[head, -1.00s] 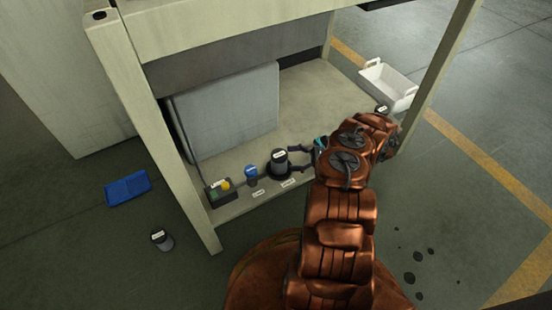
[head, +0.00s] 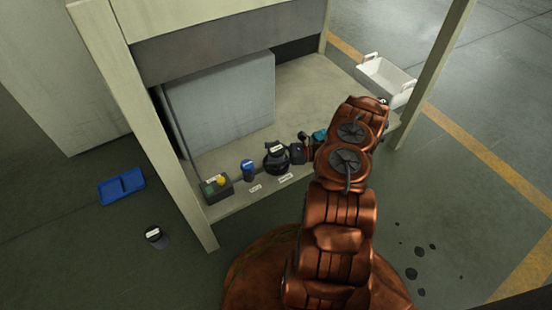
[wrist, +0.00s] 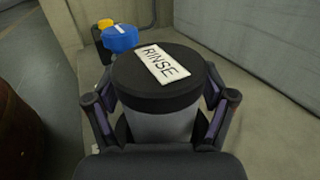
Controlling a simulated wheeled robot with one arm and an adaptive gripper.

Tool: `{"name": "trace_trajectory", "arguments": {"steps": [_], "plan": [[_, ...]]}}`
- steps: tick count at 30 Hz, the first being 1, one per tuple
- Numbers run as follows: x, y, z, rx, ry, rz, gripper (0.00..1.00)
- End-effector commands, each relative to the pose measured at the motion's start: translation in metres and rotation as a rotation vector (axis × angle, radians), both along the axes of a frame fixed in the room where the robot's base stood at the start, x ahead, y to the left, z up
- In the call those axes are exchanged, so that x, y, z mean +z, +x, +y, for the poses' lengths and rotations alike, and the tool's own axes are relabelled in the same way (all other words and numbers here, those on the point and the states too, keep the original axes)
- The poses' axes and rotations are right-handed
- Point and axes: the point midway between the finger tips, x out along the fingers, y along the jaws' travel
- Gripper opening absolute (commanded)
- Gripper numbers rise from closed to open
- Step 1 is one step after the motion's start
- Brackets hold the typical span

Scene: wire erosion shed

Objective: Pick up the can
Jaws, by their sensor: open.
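A grey can with a black lid and a white label reading RINSE (wrist: 150,80) stands upright in the middle of the wrist view. In the head view this can (head: 276,150) stands on the low shelf near its front edge. My gripper (wrist: 161,98) is open, with one finger on each side of the can. In the head view my gripper (head: 277,160) reaches it from the right. I cannot tell whether the fingers touch it. The can's lower part is hidden by the gripper.
A blue-capped container (head: 248,171) and a dark box with yellow and green items (head: 217,186) stand left of the can. A similar can (head: 156,237), a blue tray (head: 121,187) and a white bin (head: 385,82) are on the floor.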

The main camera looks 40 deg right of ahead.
Motion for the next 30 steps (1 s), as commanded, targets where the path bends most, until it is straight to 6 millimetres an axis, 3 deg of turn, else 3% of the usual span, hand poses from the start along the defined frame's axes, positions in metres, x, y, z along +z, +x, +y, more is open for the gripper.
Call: {"name": "trace_trajectory", "arguments": {"steps": [5,21,30], "plan": [[0.0003,-0.0001,-0.0004,0.000,0.000,0.000,0.80],[0.0001,-0.0002,-0.0003,0.000,0.000,0.000,0.24],[0.0000,-0.0002,-0.0006,0.000,-0.001,0.000,0.21]]}}
